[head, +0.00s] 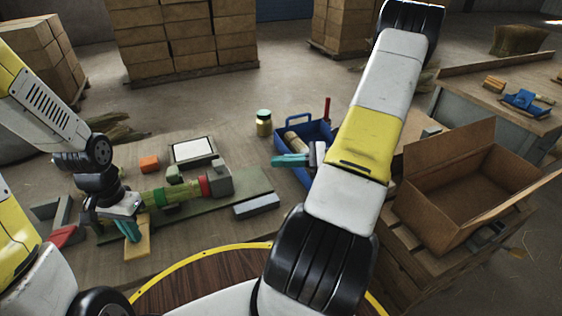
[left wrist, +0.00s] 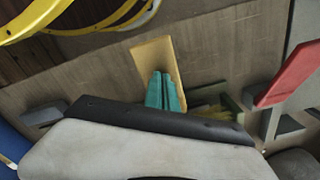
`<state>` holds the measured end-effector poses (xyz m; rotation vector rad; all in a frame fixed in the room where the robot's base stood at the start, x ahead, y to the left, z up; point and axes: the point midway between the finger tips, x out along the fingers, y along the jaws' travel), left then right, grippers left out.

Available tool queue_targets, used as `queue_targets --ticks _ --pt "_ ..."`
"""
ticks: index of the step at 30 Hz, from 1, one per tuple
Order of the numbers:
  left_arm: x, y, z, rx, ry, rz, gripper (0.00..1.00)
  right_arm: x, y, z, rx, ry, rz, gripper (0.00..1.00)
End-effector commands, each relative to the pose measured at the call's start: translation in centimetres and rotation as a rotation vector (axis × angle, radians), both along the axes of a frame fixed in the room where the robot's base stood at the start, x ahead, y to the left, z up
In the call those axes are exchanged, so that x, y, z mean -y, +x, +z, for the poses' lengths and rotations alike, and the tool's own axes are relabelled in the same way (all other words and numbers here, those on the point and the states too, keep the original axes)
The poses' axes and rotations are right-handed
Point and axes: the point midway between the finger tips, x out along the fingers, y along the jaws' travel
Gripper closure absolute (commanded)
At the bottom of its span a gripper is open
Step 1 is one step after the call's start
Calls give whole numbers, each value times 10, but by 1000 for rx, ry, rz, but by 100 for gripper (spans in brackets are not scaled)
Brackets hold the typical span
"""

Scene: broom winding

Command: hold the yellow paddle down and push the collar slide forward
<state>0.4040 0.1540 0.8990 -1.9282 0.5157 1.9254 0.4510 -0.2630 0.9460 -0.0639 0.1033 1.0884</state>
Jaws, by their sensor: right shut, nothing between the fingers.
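The yellow paddle (head: 137,243) sticks out from the near left side of the winding fixture (head: 235,190), and it also shows in the left wrist view (left wrist: 152,58). My left gripper (head: 130,229) has its teal fingers together, pointing down at the paddle. In the left wrist view the fingertips (left wrist: 162,80) overlap the paddle; contact is likely but not certain. A broom with green bands (head: 165,195) lies in the fixture, with a red ring (head: 204,187) at a grey block (head: 218,178). I cannot tell which part is the collar slide. My right gripper (head: 275,160) is shut and empty near a blue toolbox.
A red lever (head: 64,236) by grey blocks lies left of my left gripper. The blue toolbox (head: 300,130), a jar (head: 263,123), an orange block (head: 149,163) and a grey bar (head: 257,206) are on the bench. An open carton (head: 465,195) stands right.

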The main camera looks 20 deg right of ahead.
Motion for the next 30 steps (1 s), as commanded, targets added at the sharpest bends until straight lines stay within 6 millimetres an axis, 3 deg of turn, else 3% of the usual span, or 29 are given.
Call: queue_targets --ticks 30 --pt "0 -1 51 -1 0 0 100 0 0 0 0 0 0 100"
